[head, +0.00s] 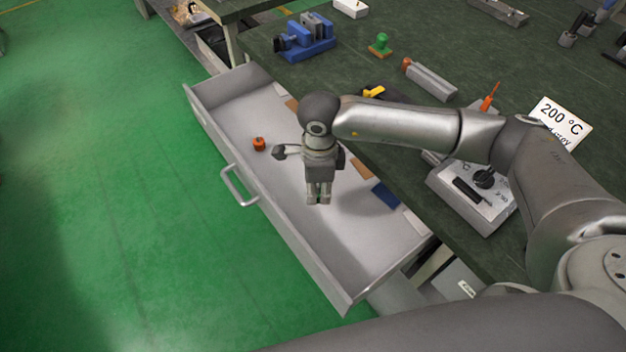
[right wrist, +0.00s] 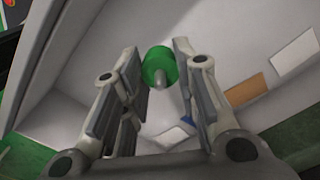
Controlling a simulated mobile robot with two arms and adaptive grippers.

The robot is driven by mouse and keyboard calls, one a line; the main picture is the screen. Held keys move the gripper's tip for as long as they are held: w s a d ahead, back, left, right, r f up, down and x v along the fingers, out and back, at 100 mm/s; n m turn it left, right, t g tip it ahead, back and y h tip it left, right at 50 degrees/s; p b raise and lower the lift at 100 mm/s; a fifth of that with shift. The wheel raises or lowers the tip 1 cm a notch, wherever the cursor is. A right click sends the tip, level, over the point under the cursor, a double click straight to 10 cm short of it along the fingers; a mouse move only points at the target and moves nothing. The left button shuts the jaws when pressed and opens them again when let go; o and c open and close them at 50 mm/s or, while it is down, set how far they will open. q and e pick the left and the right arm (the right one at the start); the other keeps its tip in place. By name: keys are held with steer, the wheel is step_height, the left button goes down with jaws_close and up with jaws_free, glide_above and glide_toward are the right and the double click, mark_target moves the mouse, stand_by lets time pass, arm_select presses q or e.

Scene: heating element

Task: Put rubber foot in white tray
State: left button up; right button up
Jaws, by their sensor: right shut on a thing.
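My right gripper (head: 319,196) points down over the open drawer. In the right wrist view its fingers (right wrist: 157,68) are shut on a small green round piece with a short grey stem, which looks like the rubber foot (right wrist: 158,62). In the head view the fingers hide nearly all of it. It is held above the drawer floor. A small white box (head: 352,8) stands at the far edge of the bench; I cannot tell surely whether it is the white tray. My left gripper is not in view.
The open grey drawer (head: 225,92) holds an orange round piece (head: 259,144), a blue piece (head: 385,195) and flat brown and white pieces along its right side. On the bench are a blue vise (head: 305,38), a green-handled stamp (head: 380,45) and a control box (head: 475,196).

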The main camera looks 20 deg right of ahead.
steer(key=shift+r, duration=0.7)
steer(key=shift+s+d+r+n, duration=0.2)
steer(key=shift+r+n, duration=0.25)
steer(key=shift+n, duration=0.25)
steer(key=s+d+r+n, duration=0.2)
steer(key=r+n, duration=0.3)
steer(key=n, duration=0.3)
steer(key=shift+s+d+r+n+p, duration=0.2)
steer(key=shift+s+n+p, duration=0.1)
steer(key=shift+s+p, duration=0.2)
steer(key=s+r+n, duration=0.1)
steer(key=n, duration=0.1)
steer(key=s+d+r+n, duration=0.1)
steer(key=r+n, duration=0.1)
steer(key=n, duration=0.1)
steer(key=s+d+r+n, duration=0.1)
steer(key=n, duration=0.2)
steer(key=shift+s+d+r, duration=0.1)
steer(key=shift+s+r, duration=0.15)
steer(key=shift+s, duration=0.15)
steer(key=shift+s+d+r+n+p, duration=0.15)
steer(key=shift+s+r+n, duration=0.1)
steer(key=shift+n, duration=0.45)
steer(key=shift+s+d+r+n+p, duration=0.15)
steer(key=shift+s+r+n, duration=0.1)
steer(key=shift+n, duration=0.45)
